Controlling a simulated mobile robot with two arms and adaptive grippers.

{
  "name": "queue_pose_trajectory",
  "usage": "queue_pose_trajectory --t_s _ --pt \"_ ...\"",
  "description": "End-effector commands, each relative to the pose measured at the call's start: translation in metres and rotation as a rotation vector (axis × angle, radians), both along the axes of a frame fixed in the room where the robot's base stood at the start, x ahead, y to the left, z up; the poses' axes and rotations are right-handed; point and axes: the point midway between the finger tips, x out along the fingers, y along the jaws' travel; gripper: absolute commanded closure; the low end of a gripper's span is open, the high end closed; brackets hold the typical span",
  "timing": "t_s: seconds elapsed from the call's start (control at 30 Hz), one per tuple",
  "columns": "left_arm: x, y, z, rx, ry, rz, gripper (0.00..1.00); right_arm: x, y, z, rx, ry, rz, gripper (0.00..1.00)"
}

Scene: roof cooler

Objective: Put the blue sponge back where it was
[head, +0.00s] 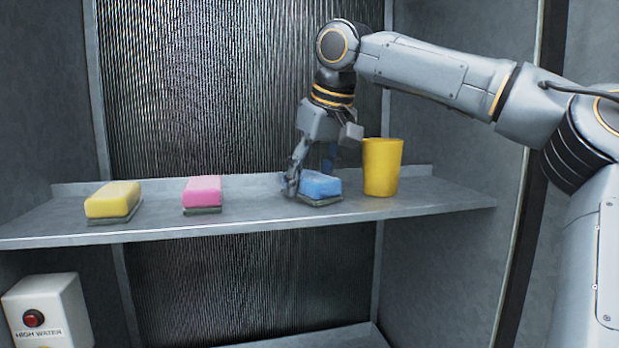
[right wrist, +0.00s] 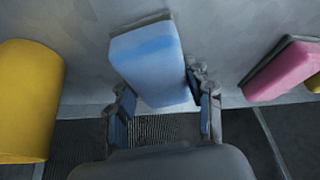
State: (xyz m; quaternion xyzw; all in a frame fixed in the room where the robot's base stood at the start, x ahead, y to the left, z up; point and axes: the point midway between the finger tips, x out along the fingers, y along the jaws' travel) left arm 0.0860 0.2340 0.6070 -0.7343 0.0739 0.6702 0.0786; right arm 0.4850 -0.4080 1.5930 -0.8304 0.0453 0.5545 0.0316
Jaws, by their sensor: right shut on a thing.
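The blue sponge (head: 321,187) with its dark scouring base is at the shelf (head: 255,222), between the pink sponge and the yellow cup. It looks level and low over the shelf surface; I cannot tell whether it touches. My right gripper (head: 311,178) reaches down from above and is shut on the blue sponge. In the right wrist view the blue sponge (right wrist: 152,62) shows between the two fingers (right wrist: 163,98) and extends past them. My left gripper is not in view.
A pink sponge (head: 202,191) and a yellow sponge (head: 113,200) sit to the left on the shelf. A yellow cup (head: 382,168) stands close to the right of the blue sponge. Ribbed panels (head: 200,90) rise behind. A red-button box (head: 48,310) is below left.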

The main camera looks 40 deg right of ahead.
Motion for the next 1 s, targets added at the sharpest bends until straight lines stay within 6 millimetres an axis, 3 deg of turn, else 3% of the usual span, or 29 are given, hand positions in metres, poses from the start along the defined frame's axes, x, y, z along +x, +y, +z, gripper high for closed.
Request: queue_pose_trajectory --t_s 0.17,0.2,0.3,0.73,1.0 --pt "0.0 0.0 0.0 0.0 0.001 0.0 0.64 0.0 0.0 -0.003 0.0 0.001 0.001 0.73" --pt "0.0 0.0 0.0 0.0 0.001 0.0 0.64 0.0 0.0 -0.003 0.0 0.001 0.001 0.42" --pt "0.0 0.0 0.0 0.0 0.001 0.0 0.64 0.0 0.0 -0.003 0.0 0.001 0.001 0.26" --pt "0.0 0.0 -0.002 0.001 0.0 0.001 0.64 -0.001 0.0 0.005 -0.001 -0.002 0.0 0.26" --pt "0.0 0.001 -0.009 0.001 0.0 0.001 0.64 -0.022 0.003 0.055 -0.002 -0.004 -0.002 0.26"
